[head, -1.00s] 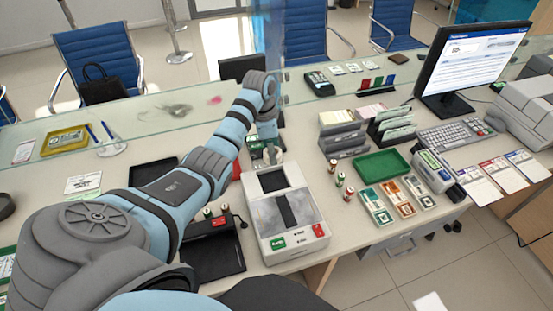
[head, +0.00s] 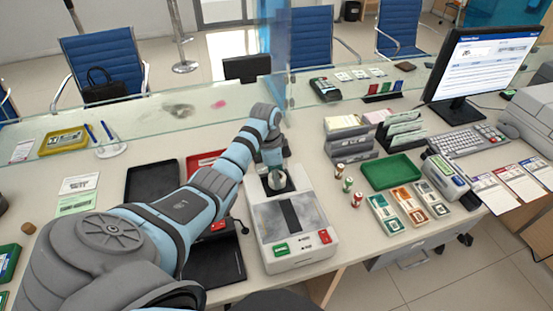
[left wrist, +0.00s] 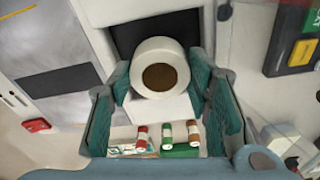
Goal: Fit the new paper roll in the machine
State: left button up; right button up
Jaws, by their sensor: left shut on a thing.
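The white machine (head: 312,243) stands on the counter, with a dark strip in its top and green and red buttons at its front. A dark bay (head: 262,187) is open at its back end. My left gripper (head: 275,180) is over this bay, shut on a white paper roll (head: 279,182). In the left wrist view the roll (left wrist: 157,48) sits between the two fingers of the gripper (left wrist: 158,85), its brown core facing the camera. The dark bay (left wrist: 125,38) shows behind it. I cannot tell whether the roll touches the bay. My right gripper is not in view.
Three small rolls (head: 347,185) stand right of the machine, near a green tray (head: 392,171). Card holders (head: 348,137) are behind them. A black tray (head: 153,181) lies left of my arm. A glass screen (head: 180,108) runs along the counter's back.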

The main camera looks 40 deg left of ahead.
pick_arm(q)
jog(key=shift+f, duration=0.15)
jog(key=shift+f, duration=0.25)
jog(key=o, duration=1.1)
jog(key=shift+r, duration=0.1)
jog(key=r, duration=0.4)
jog(key=r+p, duration=0.1)
jog(key=r, duration=0.3)
jog(key=s+a+r+p, duration=0.1)
jog(key=r, duration=0.4)
